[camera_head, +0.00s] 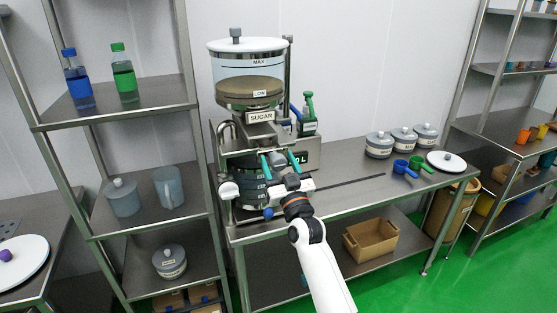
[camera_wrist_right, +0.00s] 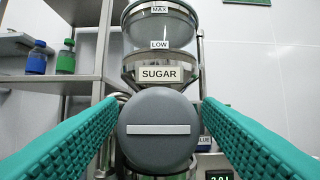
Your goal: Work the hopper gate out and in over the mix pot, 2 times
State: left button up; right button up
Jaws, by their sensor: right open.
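The sugar hopper (camera_head: 247,66) is a clear drum labelled SUGAR with a white lid, on the bench machine. Its contents sit near the LOW mark. In the right wrist view, a round grey knob with a pale bar (camera_wrist_right: 157,130) is below the SUGAR label (camera_wrist_right: 160,74); it looks like the gate's handle. My right gripper (camera_head: 280,162) is open, its teal fingers pointing at the machine below the hopper. In the wrist view the fingertips (camera_wrist_right: 160,108) flank the knob; I cannot tell whether they touch it. A blue-grey pot (camera_head: 247,170) under the hopper is partly hidden by my gripper. My left gripper is out of view.
The steel bench (camera_head: 340,190) has free room right of the machine. Lidded jars (camera_head: 379,145), blue and green scoops (camera_head: 402,167) and a white lid (camera_head: 446,161) stand further right. A shelf rack (camera_head: 115,115) with bottles stands close on the left. A carton (camera_head: 370,239) is below.

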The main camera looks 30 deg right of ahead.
aim_at(270, 149)
jog(key=shift+w, duration=0.1)
grip_shut()
jog(key=shift+w+d+b, duration=0.1)
jog(key=shift+w+b, duration=0.2)
jog(key=shift+w, duration=0.1)
jog(key=w+b, duration=0.1)
jog(key=w, duration=0.1)
jog(key=w+d, duration=0.1)
jog(key=w, duration=0.1)
jog(key=w+b, duration=0.1)
jog(key=w, duration=0.1)
jog(key=shift+d+f+b, duration=0.1)
jog(key=shift+d+b, duration=0.15)
jog(key=shift+b, duration=0.05)
jog(key=shift+w, duration=0.15)
jog(key=shift+r, duration=0.3)
